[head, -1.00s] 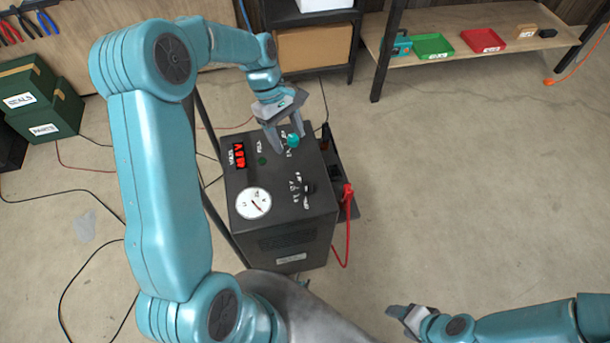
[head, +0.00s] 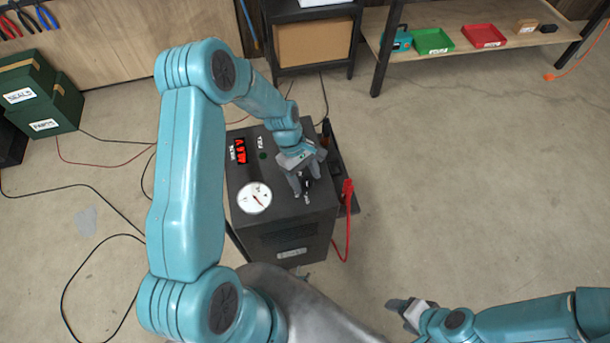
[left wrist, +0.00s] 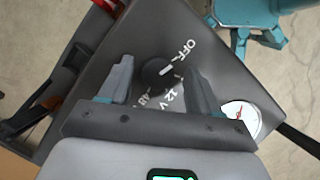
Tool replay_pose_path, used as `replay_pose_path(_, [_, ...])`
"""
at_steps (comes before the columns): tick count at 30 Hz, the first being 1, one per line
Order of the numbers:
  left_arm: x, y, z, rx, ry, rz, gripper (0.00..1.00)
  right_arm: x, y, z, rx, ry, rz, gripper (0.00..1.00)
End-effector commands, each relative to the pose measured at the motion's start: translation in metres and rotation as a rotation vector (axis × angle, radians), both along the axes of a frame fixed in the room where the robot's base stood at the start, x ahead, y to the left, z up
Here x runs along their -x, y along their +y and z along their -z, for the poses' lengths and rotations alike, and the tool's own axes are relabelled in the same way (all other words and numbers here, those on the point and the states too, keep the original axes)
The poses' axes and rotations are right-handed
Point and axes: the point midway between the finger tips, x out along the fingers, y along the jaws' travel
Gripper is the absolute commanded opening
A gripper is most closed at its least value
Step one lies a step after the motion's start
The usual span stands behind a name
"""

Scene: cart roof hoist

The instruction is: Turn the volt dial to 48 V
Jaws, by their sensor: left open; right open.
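The volt dial (left wrist: 155,75) is a round black knob on the sloping-looking dark top of the power box (head: 237,180). In the left wrist view its white mark points toward OFF, and the labels OFF, 12 V and a partly hidden 48 stand around it. My left gripper (head: 305,184) is open above the box top, with one finger on each side of the dial; gaps show between fingers and dial. In the head view the gripper largely covers the dial. My right gripper (head: 401,306) is open and empty, low at the right, away from the box.
A red cable (head: 347,215) hangs at the box's right side. A shelf with green (head: 434,41) and red (head: 483,35) trays stands behind. The floor at right is clear.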

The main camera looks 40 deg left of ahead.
Motion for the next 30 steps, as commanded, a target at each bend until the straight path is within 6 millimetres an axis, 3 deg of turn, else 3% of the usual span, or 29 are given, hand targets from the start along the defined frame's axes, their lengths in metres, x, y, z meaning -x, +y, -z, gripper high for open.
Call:
replay_pose_path(5, [0.0,0.0,0.0,0.0,0.0,0.0,0.63,0.0,0.0,0.0,0.0,0.0,0.0,0.63])
replay_pose_path(10, [0.0,0.0,0.0,0.0,0.0,0.0,0.08,0.0,0.0,0.0,0.0,0.0,0.0,0.63])
replay_pose_path(20, [-0.001,0.0,0.0,-0.001,-0.001,0.03,0.08,0.0,0.0,0.003,0.0,0.0,0.0,0.63])
replay_pose_path(30, [-0.003,0.0,0.002,-0.002,-0.002,0.247,0.08,0.0,0.0,0.018,0.0,0.0,0.0,0.63])
